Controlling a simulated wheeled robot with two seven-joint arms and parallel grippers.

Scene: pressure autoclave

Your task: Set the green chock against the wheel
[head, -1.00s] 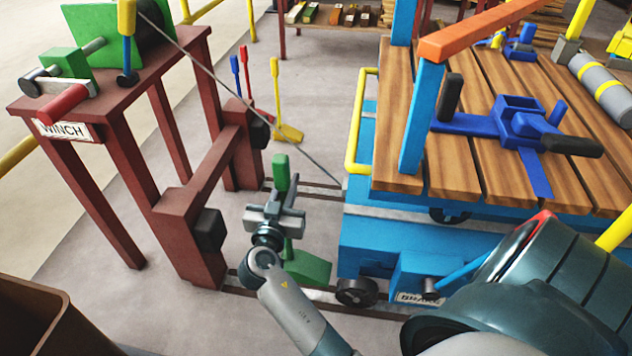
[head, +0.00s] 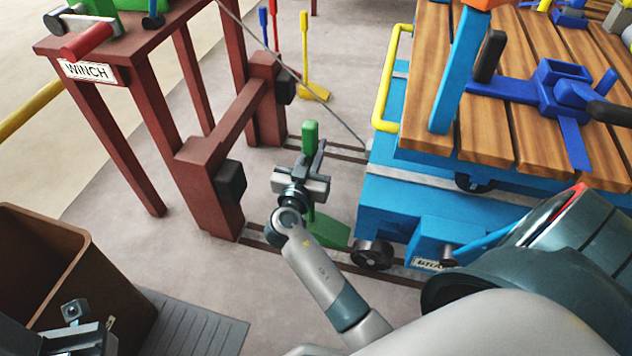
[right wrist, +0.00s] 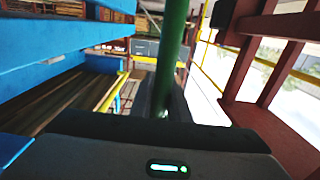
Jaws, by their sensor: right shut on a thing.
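The green chock (head: 327,231) is a wedge with an upright green handle (head: 310,134). It is at the near rail, just left of the blue cart's small dark wheel (head: 371,253). Its right end is very close to the wheel; I cannot tell whether they touch. My right gripper (head: 304,172) is shut on the chock's handle, whose green post (right wrist: 172,55) rises between the fingers in the right wrist view. My left gripper (head: 75,325) is partly in view at the bottom left, away from the chock; its jaw state is unclear.
The blue cart (head: 400,210) with a plank deck stands right of the chock. A dark red winch frame (head: 205,190) with a black bumper (head: 230,181) stands left. A brown bin (head: 40,250) is at lower left. A cable runs from the winch to the cart.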

